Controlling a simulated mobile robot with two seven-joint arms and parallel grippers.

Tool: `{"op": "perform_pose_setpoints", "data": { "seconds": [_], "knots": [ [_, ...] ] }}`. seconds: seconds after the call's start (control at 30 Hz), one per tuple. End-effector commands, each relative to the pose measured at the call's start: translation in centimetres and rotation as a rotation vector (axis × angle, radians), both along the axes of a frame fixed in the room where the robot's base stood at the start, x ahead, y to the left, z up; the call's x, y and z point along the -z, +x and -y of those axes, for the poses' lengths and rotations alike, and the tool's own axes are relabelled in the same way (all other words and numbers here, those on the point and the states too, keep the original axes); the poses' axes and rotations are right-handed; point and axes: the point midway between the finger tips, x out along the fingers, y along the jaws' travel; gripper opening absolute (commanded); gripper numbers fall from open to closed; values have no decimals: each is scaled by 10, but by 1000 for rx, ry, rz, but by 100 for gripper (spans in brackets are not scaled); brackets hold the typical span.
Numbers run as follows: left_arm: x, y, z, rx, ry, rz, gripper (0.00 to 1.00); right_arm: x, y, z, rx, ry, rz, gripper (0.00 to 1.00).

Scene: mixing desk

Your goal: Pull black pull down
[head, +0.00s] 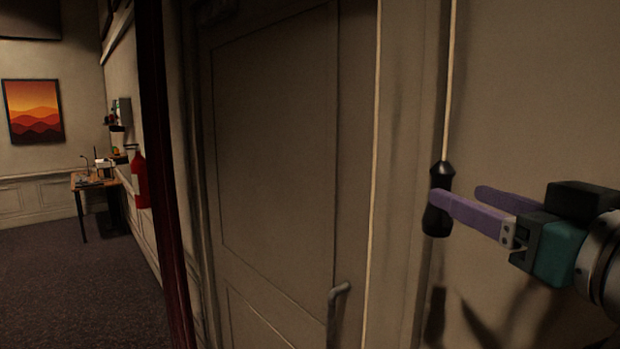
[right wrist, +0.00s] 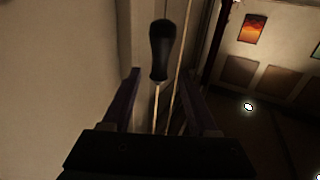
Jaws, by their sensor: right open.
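The black pull (head: 437,222) is a dark handle hanging on a pale cord (head: 449,85) in front of the wall, right of the door. My right gripper (head: 457,194) comes in from the right with its purple fingers spread. In the head view the tip of the nearer finger covers part of the pull. In the right wrist view, which looks inverted, the pull (right wrist: 162,50) appears in line with the gap between the two fingers (right wrist: 162,72), with visible space on both sides. The pull is not gripped. My left gripper is not in view.
A second pale cord (head: 375,150) runs down beside the door. A red fire extinguisher (head: 140,180) and a desk (head: 95,182) are farther left. The dark floor (head: 70,270) there is clear.

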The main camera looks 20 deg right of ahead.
Motion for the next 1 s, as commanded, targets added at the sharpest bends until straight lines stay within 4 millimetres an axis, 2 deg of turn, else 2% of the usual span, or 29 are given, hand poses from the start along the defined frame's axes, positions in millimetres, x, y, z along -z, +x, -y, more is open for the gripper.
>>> {"op": "perform_pose_setpoints", "data": {
  "seconds": [0.2,0.5,0.7,1.0],
  "knots": [
    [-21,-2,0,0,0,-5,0,-6,35,2,-3,0,-3,60],
    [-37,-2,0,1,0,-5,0,-3,77,5,-3,-2,-5,60],
    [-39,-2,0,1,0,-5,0,-1,88,6,-3,-2,-5,60],
    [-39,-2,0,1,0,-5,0,0,90,6,-3,-2,-5,60]
  ]
}}
